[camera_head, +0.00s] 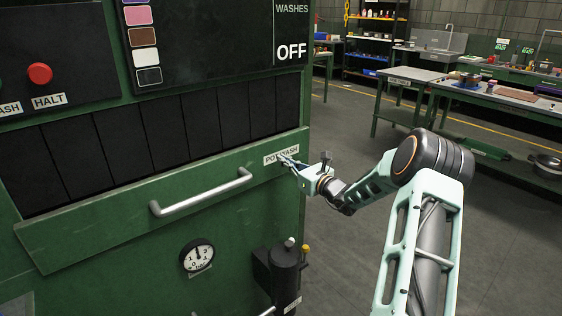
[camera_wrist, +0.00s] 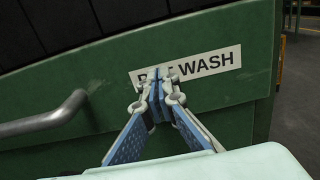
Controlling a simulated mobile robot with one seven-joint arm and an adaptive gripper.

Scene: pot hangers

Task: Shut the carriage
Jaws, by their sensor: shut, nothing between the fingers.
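A green front panel (camera_head: 100,220) with a silver bar handle (camera_head: 200,193) and a white POT WASH label spans the green machine; I take it as the carriage front. The handle also shows at the left of the wrist view (camera_wrist: 45,118). My gripper (camera_head: 284,161) is shut and empty, at the panel's right end, right of the handle. In the wrist view my fingertips (camera_wrist: 158,86) are together in front of the label (camera_wrist: 205,64) and hide part of its lettering. I cannot tell whether they touch the panel, nor how far it stands out.
Black strips (camera_head: 160,130) hang above the panel. A red HALT button (camera_head: 40,73) is at upper left; a round gauge (camera_head: 197,254) and a dark cylinder (camera_head: 285,265) are below. The floor right of the machine is open, with workbenches (camera_head: 415,75) farther back.

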